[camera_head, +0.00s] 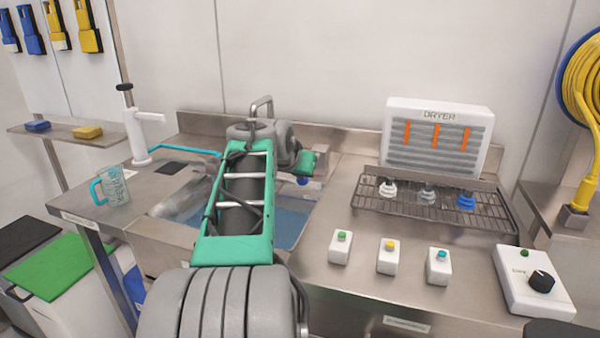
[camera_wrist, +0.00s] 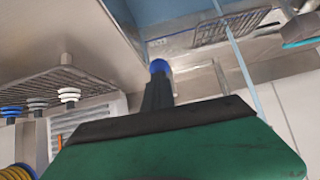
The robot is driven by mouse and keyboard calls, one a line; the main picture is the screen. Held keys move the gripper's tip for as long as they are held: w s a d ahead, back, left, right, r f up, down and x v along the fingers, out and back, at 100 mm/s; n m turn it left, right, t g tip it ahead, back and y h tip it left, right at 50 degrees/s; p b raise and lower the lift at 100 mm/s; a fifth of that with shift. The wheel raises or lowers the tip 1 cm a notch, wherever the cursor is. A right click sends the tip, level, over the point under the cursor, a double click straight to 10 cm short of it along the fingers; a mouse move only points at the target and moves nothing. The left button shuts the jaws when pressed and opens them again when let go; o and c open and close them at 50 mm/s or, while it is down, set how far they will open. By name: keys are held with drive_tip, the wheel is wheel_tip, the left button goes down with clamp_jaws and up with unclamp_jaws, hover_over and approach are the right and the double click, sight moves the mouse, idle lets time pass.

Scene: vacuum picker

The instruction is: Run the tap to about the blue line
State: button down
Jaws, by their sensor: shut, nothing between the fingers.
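My gripper (camera_head: 303,181) is past the end of my green arm, at the back right of the sink, pointing down. In the wrist view its dark fingers with a blue tip (camera_wrist: 158,67) are shut and empty. A metal tap (camera_head: 262,106) arches up behind my arm; its lower part is hidden. The steel sink (camera_head: 160,238) holds bluish water (camera_head: 291,222), partly covered by my arm. A pale blue strip (camera_wrist: 243,68) crosses the wrist view; I cannot tell whether it is running water.
A clear jug (camera_head: 115,187) and a white post with a black top (camera_head: 138,135) stand left of the sink. To the right are a wire rack (camera_head: 400,208) with cups, a white dryer (camera_head: 437,137), several button boxes (camera_head: 388,257) and a dial box (camera_head: 532,284).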

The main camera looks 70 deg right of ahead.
drive_tip(key=shift+a+f, duration=0.1)
drive_tip(key=shift+f, duration=0.5)
drive_tip(key=d+r+p+v, duration=0.1)
drive_tip(key=r+p+v, duration=0.1)
drive_tip(key=v, duration=1.1)
drive_tip(key=shift+r+p, duration=0.25)
drive_tip(key=shift+p, duration=0.45)
drive_tip(key=shift+w+d, duration=0.1)
drive_tip(key=shift+w, duration=0.05)
